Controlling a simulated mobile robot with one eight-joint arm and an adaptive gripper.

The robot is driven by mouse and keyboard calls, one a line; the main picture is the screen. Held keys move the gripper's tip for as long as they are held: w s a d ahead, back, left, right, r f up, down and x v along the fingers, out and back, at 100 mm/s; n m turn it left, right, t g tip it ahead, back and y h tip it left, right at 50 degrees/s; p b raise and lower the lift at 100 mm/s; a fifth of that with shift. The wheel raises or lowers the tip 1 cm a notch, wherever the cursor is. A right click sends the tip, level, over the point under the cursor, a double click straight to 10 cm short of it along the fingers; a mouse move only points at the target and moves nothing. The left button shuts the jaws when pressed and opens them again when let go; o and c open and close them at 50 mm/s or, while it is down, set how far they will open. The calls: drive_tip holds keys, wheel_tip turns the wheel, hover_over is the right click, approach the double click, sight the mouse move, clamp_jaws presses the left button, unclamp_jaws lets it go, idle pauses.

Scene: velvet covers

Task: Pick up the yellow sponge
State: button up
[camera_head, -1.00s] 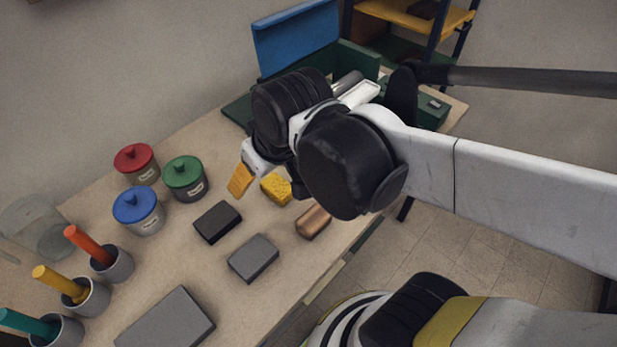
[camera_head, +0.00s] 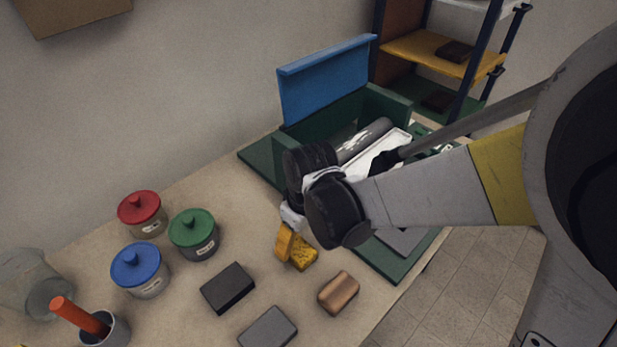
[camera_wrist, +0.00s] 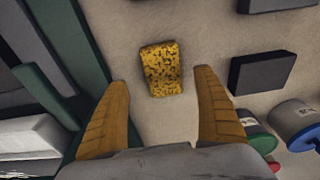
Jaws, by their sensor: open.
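The yellow sponge (camera_wrist: 161,69) lies on the table, pitted with dark holes. In the wrist view it sits just beyond and between the two orange fingertips of my gripper (camera_wrist: 160,84), which are spread apart with nothing between them. In the head view the sponge (camera_head: 303,255) shows right beside the fingers of my gripper (camera_head: 286,246), partly covered by them. Only one finger shows clearly there. I cannot tell the exact height of the fingers above the table.
A black block (camera_head: 228,288), a grey block (camera_head: 268,329) and a brown block (camera_head: 339,292) lie near the sponge. Lidded jars in red (camera_head: 142,214), green (camera_head: 193,234) and blue (camera_head: 140,271) stand left. A green box with a blue lid (camera_head: 327,80) stands behind my gripper.

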sight(298, 248)
drive_tip(key=f+b, duration=0.2)
drive_tip(key=f, duration=0.1)
drive_tip(key=a+f+b, duration=0.1)
drive_tip(key=f, duration=0.1)
drive_tip(key=shift+f, duration=0.25)
drive_tip(key=shift+r, duration=0.15)
drive_tip(key=c, duration=1)
